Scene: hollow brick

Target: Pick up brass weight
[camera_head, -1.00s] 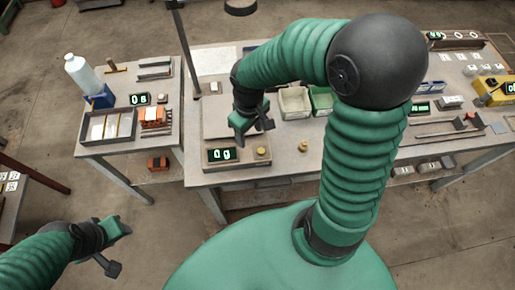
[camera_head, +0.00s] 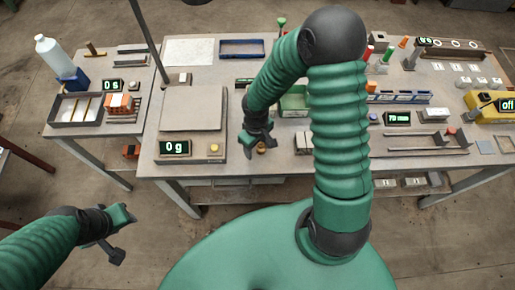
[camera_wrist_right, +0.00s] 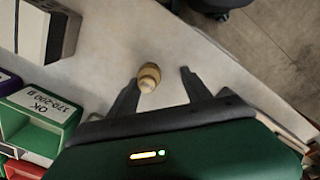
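The brass weight (camera_head: 261,149) is a small rounded brass piece on the workbench, right of the scale, partly hidden by my right gripper (camera_head: 259,143). In the right wrist view the brass weight (camera_wrist_right: 149,77) stands on the pale bench top between the spread fingers of my right gripper (camera_wrist_right: 159,77), close to the left fingertip. I cannot tell whether that finger touches it. My right gripper is open and empty. My left gripper (camera_head: 125,237) is open and empty, low at the left, away from the bench.
A scale (camera_head: 190,108) reading "0 g" lies left of the weight. A green bin (camera_head: 294,98) is behind it; in the wrist view a green bin (camera_wrist_right: 38,108) is labelled "OK 170-200 g". The bench's front edge is near. Bench surface right around the weight is clear.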

